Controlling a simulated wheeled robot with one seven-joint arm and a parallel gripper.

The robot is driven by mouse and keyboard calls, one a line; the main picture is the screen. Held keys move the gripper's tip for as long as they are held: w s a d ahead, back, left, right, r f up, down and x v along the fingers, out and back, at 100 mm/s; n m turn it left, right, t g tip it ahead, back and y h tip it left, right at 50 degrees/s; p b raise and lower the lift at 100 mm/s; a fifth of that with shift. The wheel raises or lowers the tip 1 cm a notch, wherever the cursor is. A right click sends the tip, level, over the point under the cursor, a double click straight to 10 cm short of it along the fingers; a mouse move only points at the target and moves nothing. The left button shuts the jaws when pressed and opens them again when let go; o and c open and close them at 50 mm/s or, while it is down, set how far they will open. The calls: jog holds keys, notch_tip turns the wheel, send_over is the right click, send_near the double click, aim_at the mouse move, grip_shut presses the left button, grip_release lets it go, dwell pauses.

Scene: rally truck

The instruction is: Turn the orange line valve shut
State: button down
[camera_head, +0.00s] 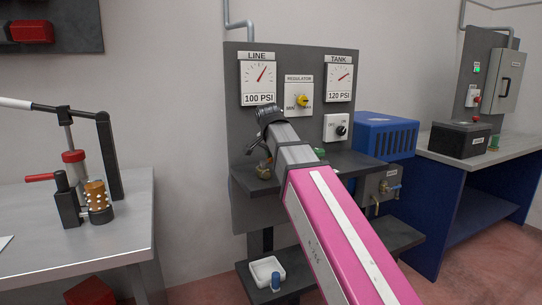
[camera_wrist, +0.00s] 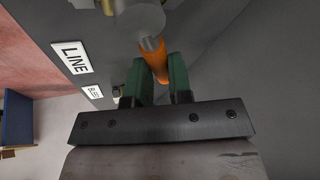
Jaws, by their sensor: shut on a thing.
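The orange line valve handle (camera_wrist: 155,58) shows in the wrist view, coming off a grey round body near a brass fitting. My gripper (camera_wrist: 160,72) has green fingers on both sides of the handle and is shut on it. A white LINE label (camera_wrist: 75,57) is on the panel to the left of the handle. In the head view my pink arm reaches to the dark panel (camera_head: 238,125), and my wrist hides the valve and most of the gripper. The line gauge (camera_head: 259,80) above reads 100 PSI.
A BLEED label (camera_wrist: 93,91) lies below LINE in the wrist view. The panel also holds a yellow regulator knob (camera_head: 302,101), a tank gauge (camera_head: 339,82) and a black switch (camera_head: 340,130). A blue box (camera_head: 386,137) stands to the right. A grey bench (camera_head: 120,235) is at left.

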jog(key=shift+s+d+m+g+h, duration=0.2)
jog(key=shift+s+m+h, duration=0.15)
jog(key=shift+m, duration=0.5)
jog(key=shift+s+d+m+g+h, duration=0.15)
jog(key=shift+s+d+m+h, duration=0.15)
jog(key=shift+m, duration=0.6)
jog(key=shift+s+d+m+g+h, duration=0.15)
jog(key=shift+s+m+h, duration=0.2)
jog(key=shift+m, duration=0.5)
jog(key=shift+s, duration=0.1)
jog(key=c, duration=1)
grip_release()
jog(key=shift+c, duration=0.2)
jog(key=v, duration=1)
jog(key=shift+r, duration=0.4)
jog(key=shift+s, duration=0.1)
